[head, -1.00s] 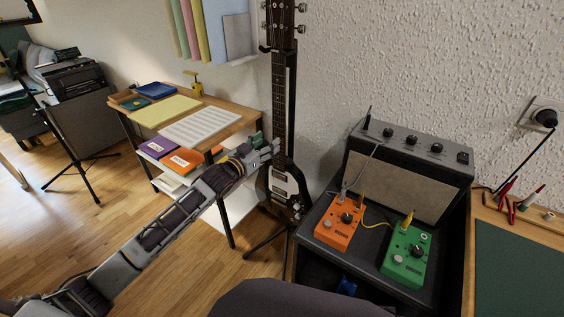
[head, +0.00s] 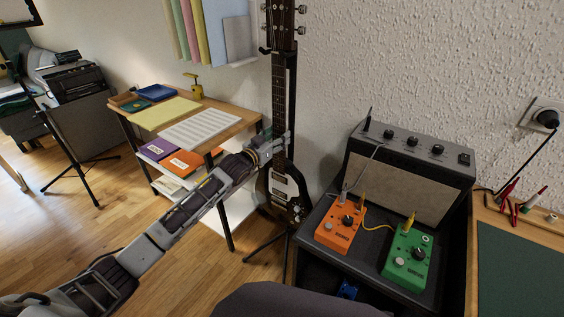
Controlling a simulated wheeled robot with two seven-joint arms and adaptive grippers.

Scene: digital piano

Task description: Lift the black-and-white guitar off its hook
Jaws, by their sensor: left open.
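The black-and-white guitar (head: 283,185) hangs upright by its headstock from a hook (head: 264,49) on a black stand near the wall. Its dark neck (head: 279,100) runs up to the headstock (head: 281,18) at the top edge. My left gripper (head: 283,142) is open at the lower part of the neck, just above the body. Its fingers reach to the neck and overlap it in the picture; whether they touch it I cannot tell. My right gripper is not in view.
A wooden table (head: 247,122) with papers and a shelf stands left of the guitar. An amplifier (head: 400,185) with an orange pedal (head: 340,226) and a green pedal (head: 408,255) before it stands close on the right.

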